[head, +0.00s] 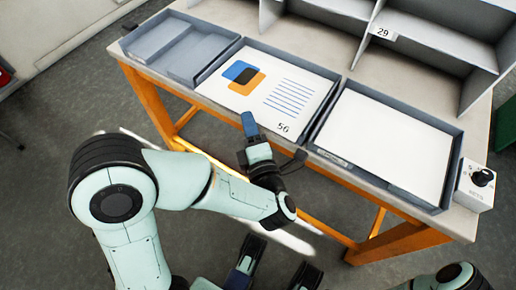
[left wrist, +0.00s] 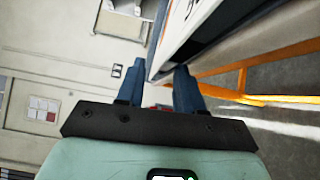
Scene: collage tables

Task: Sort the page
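A white page (head: 293,88) printed with blue and orange squares, blue lines and the number 56 lies in the middle grey tray (head: 208,84) on the table. My left gripper (head: 252,132) is at the front edge of this tray. In the left wrist view, its two fingers (left wrist: 158,88) stand apart with nothing between them. My right gripper (head: 280,258) is low at the bottom of the head view, its fingers apart and empty. A right tray (head: 449,165) holds a blank white sheet (head: 385,140). The left tray (head: 182,50) looks empty.
A grey shelf unit (head: 440,38) with several compartments stands behind the trays; one label reads 29. A small box with a black knob (head: 483,177) sits at the table's right front corner. The table has orange legs (head: 150,103). Open floor lies left.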

